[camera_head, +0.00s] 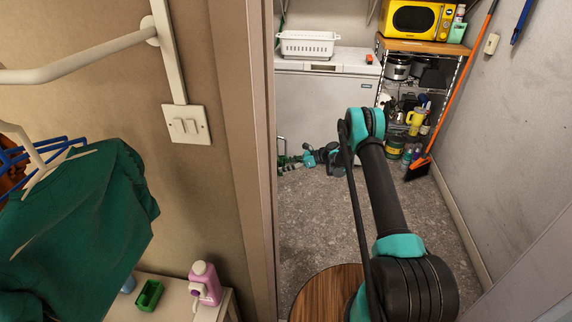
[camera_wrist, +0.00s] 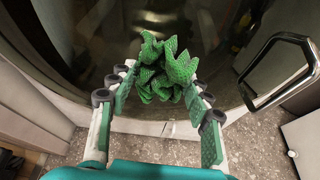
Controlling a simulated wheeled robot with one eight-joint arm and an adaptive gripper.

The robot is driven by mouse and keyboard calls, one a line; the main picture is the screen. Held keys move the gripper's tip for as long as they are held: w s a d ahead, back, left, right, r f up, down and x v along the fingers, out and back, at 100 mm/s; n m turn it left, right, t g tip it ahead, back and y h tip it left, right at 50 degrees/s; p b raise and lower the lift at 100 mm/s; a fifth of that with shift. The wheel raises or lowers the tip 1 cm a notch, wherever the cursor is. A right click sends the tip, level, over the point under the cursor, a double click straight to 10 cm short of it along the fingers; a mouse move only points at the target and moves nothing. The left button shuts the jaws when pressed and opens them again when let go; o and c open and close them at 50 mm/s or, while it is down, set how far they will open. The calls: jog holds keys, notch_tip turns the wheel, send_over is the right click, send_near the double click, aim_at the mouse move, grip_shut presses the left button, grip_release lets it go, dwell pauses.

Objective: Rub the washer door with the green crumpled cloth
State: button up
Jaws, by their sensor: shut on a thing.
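The green crumpled cloth (camera_wrist: 166,72) is bunched between the fingertips of my gripper (camera_wrist: 160,84) in the wrist view. The gripper is shut on it, with the fingers spread to the cloth's width. Just beyond the cloth is the dark, glossy, curved washer door (camera_wrist: 92,28), filling the upper wrist view. The cloth overlaps the door in the picture; I cannot tell whether they touch.
A metal handle (camera_wrist: 283,68) juts out right of the cloth. In the head view, a round wooden top (camera_head: 328,294) stands low in the doorway. A white freezer (camera_head: 325,100) and a loaded shelf (camera_head: 411,47) stand behind. A pink bottle (camera_head: 205,283) and hanging green garment (camera_head: 85,225) are left.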

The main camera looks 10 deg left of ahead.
jog(key=s, duration=0.6)
dwell(0.5)
jog(key=s, duration=0.4)
jog(key=shift+a, duration=0.25)
jog(key=d, duration=0.6)
dwell(0.6)
jog(key=shift+d, duration=0.1)
jog(key=shift+s+d, duration=0.1)
jog(key=shift+d, duration=1.35)
